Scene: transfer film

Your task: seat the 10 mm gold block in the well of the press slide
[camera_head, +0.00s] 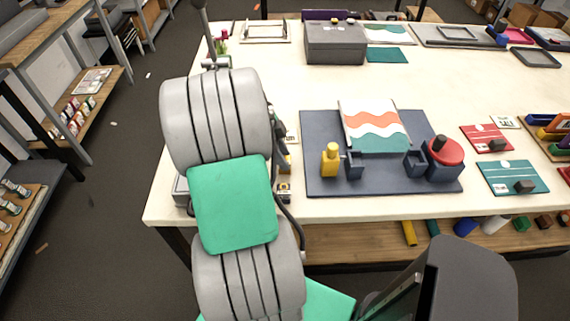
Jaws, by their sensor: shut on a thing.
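My arm, grey with green covers, rises through the left middle of the head view and blocks the table's left part. My gripper is hidden behind it, so what it holds does not show. I cannot make out the 10 mm gold block or the well of the press slide. A dark lever stands up behind the top of my arm, and I cannot tell whether it belongs to the press. Small yellow and dark parts (285,190) show at my arm's right edge, mostly covered and too small to name.
A navy board (320,119) carries a striped sheet (375,125), a yellow knobbed piece (331,160), dark brackets and a red round piece (445,150). A grey box (335,42) stands at the back. Cards (513,178) lie right. Bare white tabletop lies between board and box.

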